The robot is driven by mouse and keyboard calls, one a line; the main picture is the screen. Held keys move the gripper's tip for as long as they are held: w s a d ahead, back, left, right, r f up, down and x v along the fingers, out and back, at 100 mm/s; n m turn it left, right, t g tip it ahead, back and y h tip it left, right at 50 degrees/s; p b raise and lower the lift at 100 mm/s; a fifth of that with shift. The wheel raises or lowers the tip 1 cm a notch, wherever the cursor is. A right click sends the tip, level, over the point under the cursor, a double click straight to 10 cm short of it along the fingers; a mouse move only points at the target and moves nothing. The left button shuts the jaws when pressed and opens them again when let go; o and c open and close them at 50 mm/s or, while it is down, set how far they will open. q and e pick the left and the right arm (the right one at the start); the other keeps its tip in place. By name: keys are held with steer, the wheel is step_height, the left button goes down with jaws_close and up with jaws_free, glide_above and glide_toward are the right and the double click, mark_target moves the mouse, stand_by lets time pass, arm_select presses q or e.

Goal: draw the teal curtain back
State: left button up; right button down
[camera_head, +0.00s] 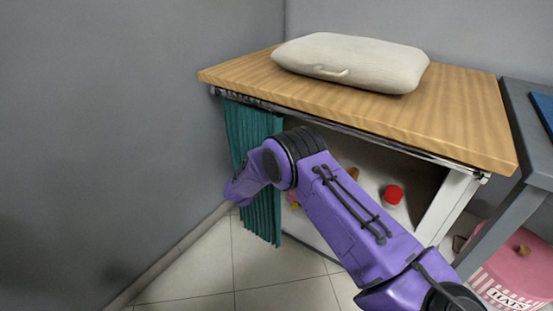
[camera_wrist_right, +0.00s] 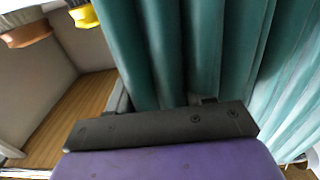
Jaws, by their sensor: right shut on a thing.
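The teal curtain (camera_head: 262,200) hangs in folds from a rail under the wooden tabletop, bunched at the left end by the grey wall. The opening to its right is uncovered. My right arm reaches in from the right, and my right gripper (camera_head: 238,190) is at the curtain's left part, shut on it. In the right wrist view, the teal folds (camera_wrist_right: 180,45) fill the middle and right, close against my right gripper (camera_wrist_right: 165,106). The fingertips are mostly hidden in the cloth. My left gripper is not in view.
A pale cushion (camera_head: 350,60) lies on the wooden tabletop (camera_head: 455,115). Inside the open shelf is a red round thing (camera_head: 393,194). A pink striped tub marked HATS (camera_head: 510,275) stands at the right, by a grey table (camera_head: 530,130). Tiled floor (camera_head: 265,275) is clear in front.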

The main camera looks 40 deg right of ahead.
steer(key=c, duration=0.5)
jaws_free()
steer(key=shift+a, duration=0.1)
steer(key=p+v, duration=0.2)
steer(key=v, duration=0.8)
steer(key=shift+s+a+f, duration=0.1)
steer(key=shift+a, duration=0.1)
